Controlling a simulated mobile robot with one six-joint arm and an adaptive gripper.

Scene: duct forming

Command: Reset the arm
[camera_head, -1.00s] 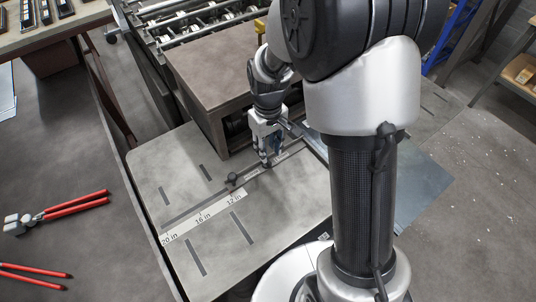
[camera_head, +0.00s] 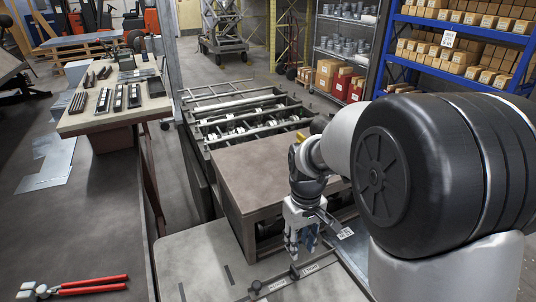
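My gripper (camera_head: 302,252) points down in the lower middle of the head view, at the end of my arm. It is just above or at the grey machine table (camera_head: 197,262), by the ruler strip (camera_head: 290,281) and a small dark knob there. The fingers are small and partly merge with the background, so I cannot tell whether they are open or shut. No held object can be made out. My large black and white arm link covers the lower right.
A brown box-shaped machine housing (camera_head: 262,172) stands right behind my gripper, with a roller section (camera_head: 240,118) beyond. Left is a dark bench with red-handled pliers (camera_head: 80,287) and a sheet metal piece (camera_head: 48,165). Blue shelves (camera_head: 466,38) with cartons stand at the back right.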

